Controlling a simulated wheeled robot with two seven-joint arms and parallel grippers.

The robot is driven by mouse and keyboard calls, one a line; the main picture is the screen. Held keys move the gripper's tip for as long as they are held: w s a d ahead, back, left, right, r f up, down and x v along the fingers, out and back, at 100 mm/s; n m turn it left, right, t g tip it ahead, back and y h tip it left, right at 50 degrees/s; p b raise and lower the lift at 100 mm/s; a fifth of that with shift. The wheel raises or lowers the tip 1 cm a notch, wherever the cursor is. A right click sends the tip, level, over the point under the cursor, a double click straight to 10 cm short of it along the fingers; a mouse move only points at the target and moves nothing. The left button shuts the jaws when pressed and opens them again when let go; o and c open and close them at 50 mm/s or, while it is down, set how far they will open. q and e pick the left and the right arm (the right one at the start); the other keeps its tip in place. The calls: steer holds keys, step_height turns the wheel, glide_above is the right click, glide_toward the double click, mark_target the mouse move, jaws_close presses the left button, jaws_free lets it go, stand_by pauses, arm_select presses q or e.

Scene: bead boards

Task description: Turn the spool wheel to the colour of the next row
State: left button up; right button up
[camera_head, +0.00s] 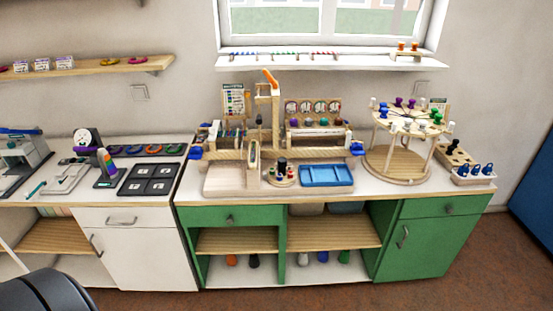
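The spool wheel (409,124) is a round, light wooden top at the right of the green-fronted bench. It carries several spools around its rim: green, blue, purple, white and dark ones. Posts hold it above a round wooden base (398,166). A wooden bead frame (270,155) stands left of it, with an orange-tipped upright post (269,78). A small pattern card (235,102) stands behind the frame; its rows are too small to read. I cannot tell which spool colour is selected. Neither of my grippers is in view.
A blue tray (326,176) and a pale wooden tray (228,180) lie at the bench front. A white box with blue items (473,175) sits at the far right. A white cabinet (125,245) stands left. The floor in front is clear at right.

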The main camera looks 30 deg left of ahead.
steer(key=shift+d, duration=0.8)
